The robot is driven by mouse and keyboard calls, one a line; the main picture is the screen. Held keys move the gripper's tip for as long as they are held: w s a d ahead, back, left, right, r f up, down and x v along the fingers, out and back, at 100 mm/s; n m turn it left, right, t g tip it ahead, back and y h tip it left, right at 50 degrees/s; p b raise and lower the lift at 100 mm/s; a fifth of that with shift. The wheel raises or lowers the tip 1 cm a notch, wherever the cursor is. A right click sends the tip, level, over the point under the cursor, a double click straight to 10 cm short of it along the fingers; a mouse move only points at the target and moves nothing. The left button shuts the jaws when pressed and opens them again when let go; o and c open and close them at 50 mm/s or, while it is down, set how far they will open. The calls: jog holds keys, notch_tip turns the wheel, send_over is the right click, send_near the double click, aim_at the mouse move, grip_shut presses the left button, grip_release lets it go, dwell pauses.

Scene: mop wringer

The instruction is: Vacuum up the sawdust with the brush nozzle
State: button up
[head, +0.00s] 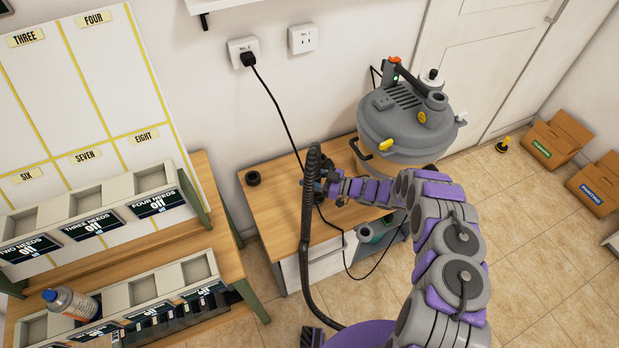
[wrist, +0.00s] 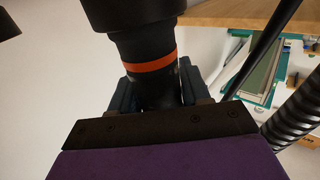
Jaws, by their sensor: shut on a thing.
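My gripper (head: 327,187) is beside the hose, above the cabinet's front. In the wrist view my gripper (wrist: 158,92) is shut on a black hose end (wrist: 135,38) with an orange ring. I cannot tell whether a brush nozzle is fitted on it. A dark, bristly-looking piece (head: 311,338) is partly cut off at the bottom edge. I make out no sawdust.
The cabinet top (head: 285,195) holds a small black ring (head: 253,178). A black cord runs from the wall socket (head: 243,52) down past the cabinet. A bench with sorting bins (head: 110,240) and a bottle (head: 70,303) is at left.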

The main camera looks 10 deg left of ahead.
jog(key=w+d, duration=0.1)
jog(key=d, duration=0.1)
jog(key=w+d, duration=0.1)
jog(key=d, duration=0.1)
jog(key=shift+w, duration=0.3)
jog(key=shift+r, duration=0.2)
jog(key=shift+r+p, duration=0.45)
jog(key=shift+r, duration=1.9)
